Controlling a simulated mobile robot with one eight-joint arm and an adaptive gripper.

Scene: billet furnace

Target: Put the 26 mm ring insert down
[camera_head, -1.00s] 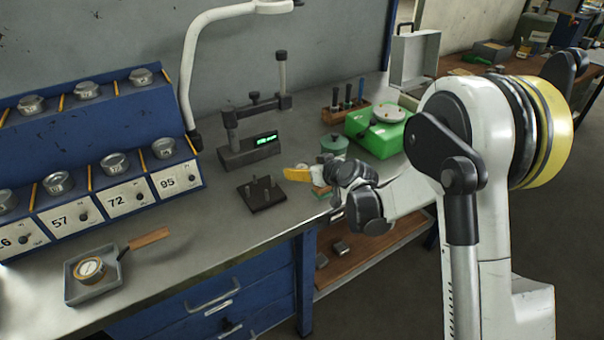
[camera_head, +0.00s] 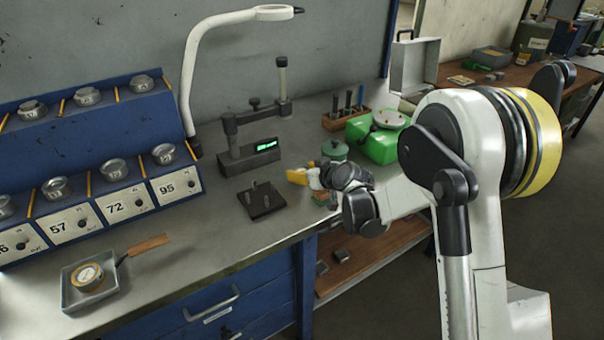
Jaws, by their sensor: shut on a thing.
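My gripper (camera_head: 316,178) is at the end of my arm, over the bench, right of the dark pegged block (camera_head: 262,204) and in front of the green-lidded pot (camera_head: 335,150). It is shut on a small piece that is mostly hidden by the jaws and wrist. I cannot make out the ring shape or a marking on it. A yellow part shows at the gripper's left end. I cannot tell whether the gripper or its load touches anything below.
A measuring stand with a green display (camera_head: 250,158) stands behind the block. A blue numbered rack (camera_head: 90,170) is at the left. A grey tray (camera_head: 112,290) holds a round brass-edged piece. A green device (camera_head: 376,142) stands behind the gripper. Bench between tray and block is clear.

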